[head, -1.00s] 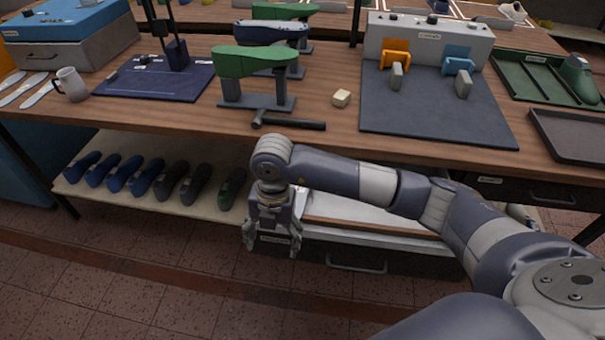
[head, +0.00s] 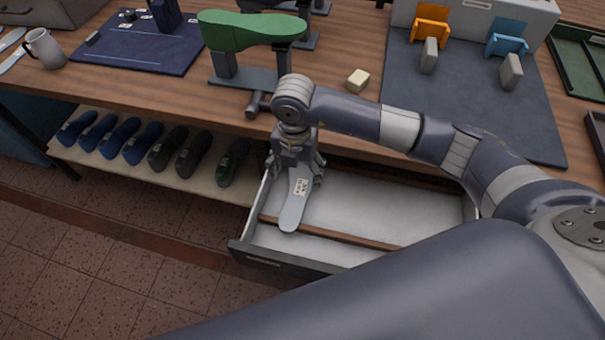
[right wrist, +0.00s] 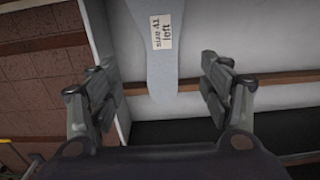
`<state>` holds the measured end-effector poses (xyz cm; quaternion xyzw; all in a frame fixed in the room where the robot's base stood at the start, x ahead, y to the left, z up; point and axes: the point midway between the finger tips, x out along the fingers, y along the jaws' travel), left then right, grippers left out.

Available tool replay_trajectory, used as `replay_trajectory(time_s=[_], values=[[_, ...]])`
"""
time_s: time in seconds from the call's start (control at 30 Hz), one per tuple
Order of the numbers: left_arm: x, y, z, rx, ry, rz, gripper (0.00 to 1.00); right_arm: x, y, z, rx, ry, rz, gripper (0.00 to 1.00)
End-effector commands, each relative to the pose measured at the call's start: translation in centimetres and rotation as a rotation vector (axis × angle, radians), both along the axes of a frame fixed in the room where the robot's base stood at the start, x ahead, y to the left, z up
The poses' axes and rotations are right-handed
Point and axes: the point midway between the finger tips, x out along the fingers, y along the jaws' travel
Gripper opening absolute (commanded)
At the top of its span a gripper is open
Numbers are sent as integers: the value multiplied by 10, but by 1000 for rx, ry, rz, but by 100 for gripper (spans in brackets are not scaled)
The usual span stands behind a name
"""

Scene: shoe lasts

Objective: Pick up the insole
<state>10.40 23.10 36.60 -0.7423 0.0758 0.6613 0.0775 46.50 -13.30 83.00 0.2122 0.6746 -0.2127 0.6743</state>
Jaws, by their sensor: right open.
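The insole (head: 292,208) is flat and light grey-blue, with a white label. It lies in the open drawer (head: 345,205) at its left end, across a wooden divider. In the right wrist view the insole (right wrist: 163,62) runs between the fingers, and its label reads "size 41 left". My right gripper (head: 296,178) points down over the insole's far part, one finger on each side. It is open, with a gap to the insole on both sides. The gripper hides the insole's far end in the head view. My left gripper is not in view.
The drawer's left wall and front edge are close to my gripper. Several dark and blue lasts stand on the shelf (head: 215,186) to the left. The drawer's right part is empty.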

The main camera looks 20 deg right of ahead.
Motion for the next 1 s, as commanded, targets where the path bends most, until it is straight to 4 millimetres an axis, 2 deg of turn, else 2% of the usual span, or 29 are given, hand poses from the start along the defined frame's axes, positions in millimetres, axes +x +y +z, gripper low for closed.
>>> replay_trajectory(time_s=[0.03, 0.1, 0.23, 0.37, 0.5, 0.67, 1.0], values=[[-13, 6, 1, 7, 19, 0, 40, -1, 0, -9, -1, 3, -1, 72], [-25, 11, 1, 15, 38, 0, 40, -1, 0, -19, 0, 4, -1, 72], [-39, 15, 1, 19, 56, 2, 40, 0, 0, -30, 0, 0, 0, 72], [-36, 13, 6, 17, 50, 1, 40, -2, 0, -40, -1, 3, -1, 72], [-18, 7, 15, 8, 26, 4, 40, -5, 0, -61, -2, 5, 0, 72], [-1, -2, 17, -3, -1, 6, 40, -4, 0, -81, 0, 1, 0, 72], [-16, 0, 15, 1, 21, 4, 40, -4, 0, -85, 0, -1, 1, 72]])
